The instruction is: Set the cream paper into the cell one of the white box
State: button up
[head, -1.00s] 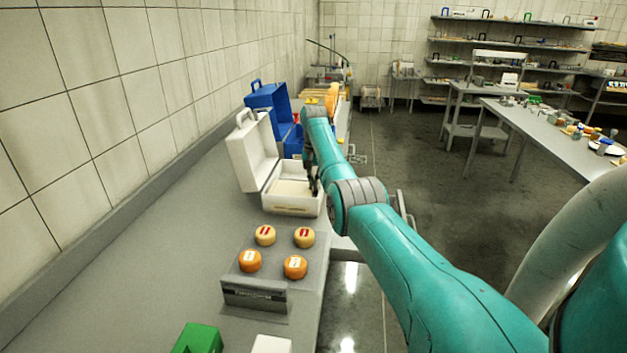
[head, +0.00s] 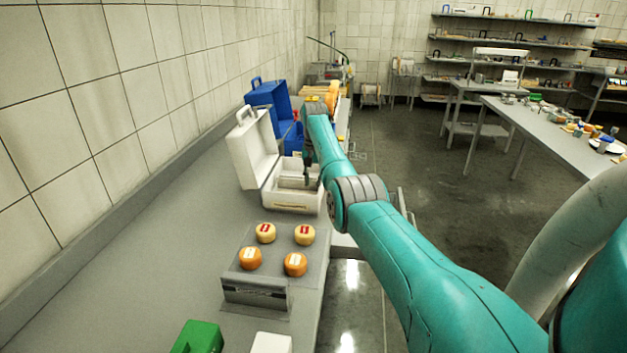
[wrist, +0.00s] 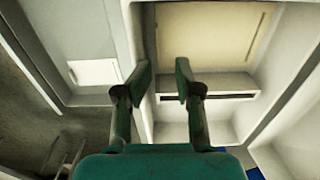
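The white box (head: 290,201) stands open on the grey counter, its lid raised at the left. The cream paper (wrist: 208,35) lies flat in one cell of the box in the wrist view. A white divider (wrist: 210,85) with a dark slot separates that cell from an empty-looking cell. My gripper (wrist: 160,72) is open, with nothing between its fingers. It is above the box, near the side wall and the paper's edge. In the head view my gripper (head: 309,181) is at the box's right part; the paper is hard to make out there.
A grey block (head: 255,293) with several cheese wheels stands in front of the box. An open blue case (head: 268,97) is behind it. A green object (head: 198,338) and a white one (head: 271,343) are at the near edge. The counter left of the box is clear.

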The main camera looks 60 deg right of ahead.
notch_tip(320, 180, up, 12)
dwell(0.6)
jog(key=shift+s, duration=0.15)
